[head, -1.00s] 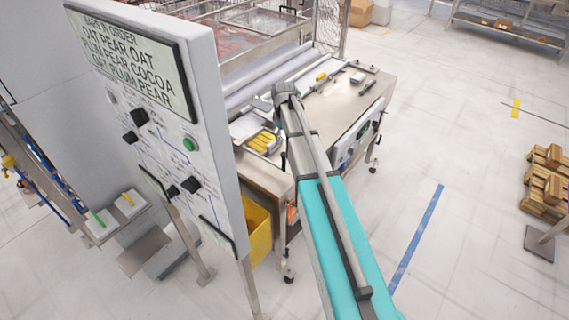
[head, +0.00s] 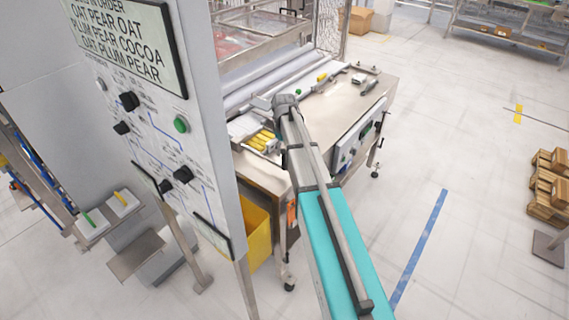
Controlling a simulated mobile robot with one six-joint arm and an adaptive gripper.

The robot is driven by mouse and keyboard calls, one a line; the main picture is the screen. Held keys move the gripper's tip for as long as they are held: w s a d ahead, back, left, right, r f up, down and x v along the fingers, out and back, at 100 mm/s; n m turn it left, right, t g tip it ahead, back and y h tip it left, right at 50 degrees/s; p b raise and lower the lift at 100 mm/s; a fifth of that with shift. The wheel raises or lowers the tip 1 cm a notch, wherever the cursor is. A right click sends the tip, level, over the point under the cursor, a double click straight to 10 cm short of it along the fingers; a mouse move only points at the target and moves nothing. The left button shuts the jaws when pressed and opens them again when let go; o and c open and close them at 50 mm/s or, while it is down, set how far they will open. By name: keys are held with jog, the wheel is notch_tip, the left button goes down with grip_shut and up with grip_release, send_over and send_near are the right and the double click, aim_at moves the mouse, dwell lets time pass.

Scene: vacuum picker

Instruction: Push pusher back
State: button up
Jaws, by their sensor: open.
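My gripper (head: 262,103) shows only in part in the head view, at the far end of my arm, over the left part of the steel table (head: 345,105). It appears open, and I see nothing held in it. A tray with yellow bars (head: 262,141) lies just below and left of my wrist. I cannot make out the pusher for certain; my arm may hide it.
A control panel (head: 150,130) with knobs and a green button stands close on the left. A yellow bin (head: 257,235) is under the table. A glass-sided machine (head: 265,35) stands behind. The floor at right is clear up to stacked wooden boxes (head: 548,185).

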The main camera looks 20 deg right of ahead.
aim_at(284, 167)
jog(key=shift+f+b, duration=2.25)
jog(key=shift+f, duration=0.3)
grip_shut()
